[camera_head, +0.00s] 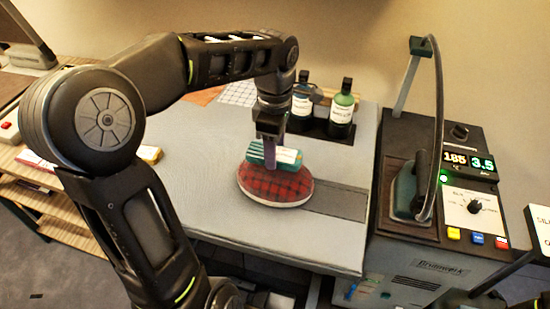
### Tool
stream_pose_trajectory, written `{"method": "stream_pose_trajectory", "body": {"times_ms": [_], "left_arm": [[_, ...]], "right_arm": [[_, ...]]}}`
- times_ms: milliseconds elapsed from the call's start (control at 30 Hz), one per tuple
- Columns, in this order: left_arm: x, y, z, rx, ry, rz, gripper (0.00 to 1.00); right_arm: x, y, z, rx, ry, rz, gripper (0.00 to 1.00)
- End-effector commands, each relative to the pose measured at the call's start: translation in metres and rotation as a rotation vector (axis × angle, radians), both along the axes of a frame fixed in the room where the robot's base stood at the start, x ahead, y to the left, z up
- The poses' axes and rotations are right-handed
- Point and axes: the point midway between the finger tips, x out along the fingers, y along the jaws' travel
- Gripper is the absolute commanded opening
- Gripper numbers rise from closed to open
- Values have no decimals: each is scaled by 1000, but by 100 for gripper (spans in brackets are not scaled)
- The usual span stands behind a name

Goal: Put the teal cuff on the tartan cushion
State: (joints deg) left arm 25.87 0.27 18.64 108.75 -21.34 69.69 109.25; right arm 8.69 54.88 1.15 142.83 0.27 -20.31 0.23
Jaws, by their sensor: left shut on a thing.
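The teal cuff (288,157), with a pale band along its side, is over the back part of the tartan cushion (275,187). The cushion is a red oval with dark checks and a pale rim, lying on the grey table top. My left gripper (269,158) reaches down from above and is shut on the cuff, hiding part of it. The cuff's lower edge appears to meet the cushion; I cannot tell whether it rests on it. My right gripper is not in view.
Two dark bottles (342,112) with labels stand behind the cushion. A machine (440,200) with a lit display and curved hose stands right of the table. The front left table top is clear.

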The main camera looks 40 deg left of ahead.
Motion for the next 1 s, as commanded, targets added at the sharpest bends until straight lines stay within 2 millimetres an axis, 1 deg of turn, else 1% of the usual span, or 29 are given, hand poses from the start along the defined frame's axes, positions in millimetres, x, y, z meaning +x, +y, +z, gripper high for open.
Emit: {"method": "stream_pose_trajectory", "body": {"times_ms": [67, 133, 300, 367, 633, 767, 800, 1000], "left_arm": [[0, 0, -1, 0, 1, 0, 13], [-1, 0, -7, -1, 3, 0, 13], [-1, 0, -30, -1, 3, 1, 13], [-1, 0, -35, -1, 2, 0, 13], [0, 0, -37, -1, -1, 0, 13], [0, 0, -42, -1, 0, 0, 13], [0, 0, -41, -1, 0, 0, 54], [0, 0, -40, -1, 0, 0, 71]], "right_arm": [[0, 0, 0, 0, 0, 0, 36], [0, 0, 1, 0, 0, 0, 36], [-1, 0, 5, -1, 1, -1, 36], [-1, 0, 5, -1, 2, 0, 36], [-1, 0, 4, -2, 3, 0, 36], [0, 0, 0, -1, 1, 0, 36], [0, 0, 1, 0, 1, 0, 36], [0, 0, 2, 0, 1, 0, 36]]}}
